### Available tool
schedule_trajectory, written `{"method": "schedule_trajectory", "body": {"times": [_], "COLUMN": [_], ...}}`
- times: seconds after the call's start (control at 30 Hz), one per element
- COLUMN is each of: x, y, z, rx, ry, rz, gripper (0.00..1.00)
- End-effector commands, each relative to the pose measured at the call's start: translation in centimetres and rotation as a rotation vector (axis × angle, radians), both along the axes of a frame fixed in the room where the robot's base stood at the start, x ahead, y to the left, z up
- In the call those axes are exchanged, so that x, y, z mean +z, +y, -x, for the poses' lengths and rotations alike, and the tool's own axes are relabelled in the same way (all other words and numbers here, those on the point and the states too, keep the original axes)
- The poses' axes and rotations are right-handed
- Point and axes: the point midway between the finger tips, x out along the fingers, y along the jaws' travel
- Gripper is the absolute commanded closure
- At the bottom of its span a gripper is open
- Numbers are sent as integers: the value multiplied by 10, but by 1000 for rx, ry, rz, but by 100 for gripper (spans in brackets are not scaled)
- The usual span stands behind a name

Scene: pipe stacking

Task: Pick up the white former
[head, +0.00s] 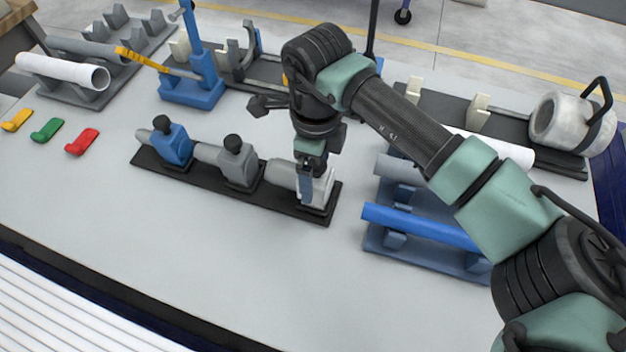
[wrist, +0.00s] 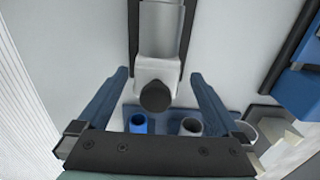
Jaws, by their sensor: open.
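The white former (head: 322,190) stands at the right end of a black base strip, with a grey cylinder to its left. In the wrist view the white former (wrist: 155,72), with its black knob, lies between my two blue fingers. My gripper (head: 310,178) is over the former in the head view and hides its top. The gripper (wrist: 160,76) is open, with a visible gap on each side of the former. I cannot tell how far down the fingers reach.
A grey former (head: 238,162) and a blue former (head: 172,145) stand on the same strip (head: 225,183). A rack with a blue pipe (head: 420,226) is close to the right. The table in front is clear.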

Motion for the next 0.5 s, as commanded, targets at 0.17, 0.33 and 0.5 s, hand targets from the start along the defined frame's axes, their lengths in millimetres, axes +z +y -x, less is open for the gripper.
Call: {"method": "schedule_trajectory", "body": {"times": [0.17,0.33,0.5], "x": [-29,-40,-40], "y": [5,4,4], "z": [4,3,3], "rx": [0,0,0], "ry": [4,2,2], "rz": [-3,-2,-1], "gripper": [0,0,0]}}
